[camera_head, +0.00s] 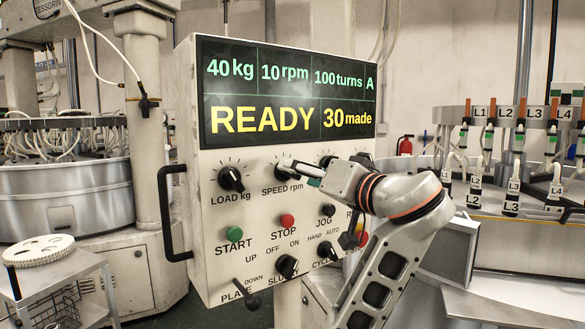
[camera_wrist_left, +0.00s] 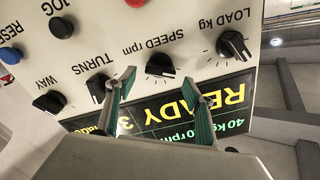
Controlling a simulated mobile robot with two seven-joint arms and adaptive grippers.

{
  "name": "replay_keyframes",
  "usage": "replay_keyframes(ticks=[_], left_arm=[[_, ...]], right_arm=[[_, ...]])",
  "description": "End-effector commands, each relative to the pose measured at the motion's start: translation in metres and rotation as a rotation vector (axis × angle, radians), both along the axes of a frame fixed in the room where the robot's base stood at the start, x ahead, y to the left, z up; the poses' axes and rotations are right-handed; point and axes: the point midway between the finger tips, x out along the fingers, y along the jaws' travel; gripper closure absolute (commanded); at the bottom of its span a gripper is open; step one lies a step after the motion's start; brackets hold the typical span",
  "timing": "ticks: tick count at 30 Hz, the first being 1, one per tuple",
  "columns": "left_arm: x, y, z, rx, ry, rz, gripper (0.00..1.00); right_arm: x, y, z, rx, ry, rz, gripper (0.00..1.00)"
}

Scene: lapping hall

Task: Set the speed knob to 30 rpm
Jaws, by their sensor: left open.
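The black SPEED rpm knob (camera_head: 284,165) is on the front of the white control panel (camera_head: 215,185), between the LOAD kg and TURNS knobs. The display (camera_head: 288,95) reads 40 kg, 10 rpm, 100 turns, A, READY and 30 made. Contact cannot be told. My right gripper is not in view.
The LOAD kg knob (camera_head: 231,179) is to the left; the TURNS knob (camera_wrist_left: 98,87) shows beside a finger in the wrist view. Green START (camera_head: 235,233) and red STOP (camera_head: 287,221) buttons are below. A black handle (camera_head: 165,212) sticks out at the panel's left edge.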

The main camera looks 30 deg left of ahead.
Motion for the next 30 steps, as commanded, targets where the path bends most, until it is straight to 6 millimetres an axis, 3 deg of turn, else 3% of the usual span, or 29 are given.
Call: replay_keyframes(ticks=[7, 19, 24, 30], left_arm=[[0.012, 0.031, 0.001, 0.003, 0.002, 0.001, 0.47], [0.016, 0.039, -0.001, 0.001, 0.002, -0.002, 0.47], [0.016, 0.039, -0.001, 0.001, 0.002, -0.002, 0.86], [0.016, 0.039, -0.001, 0.002, 0.006, -0.002, 0.86]], right_arm=[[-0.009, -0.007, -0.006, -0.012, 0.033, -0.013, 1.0], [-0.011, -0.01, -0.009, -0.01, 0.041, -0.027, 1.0], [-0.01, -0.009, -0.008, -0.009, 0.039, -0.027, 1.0], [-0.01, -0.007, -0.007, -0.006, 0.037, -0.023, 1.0]])
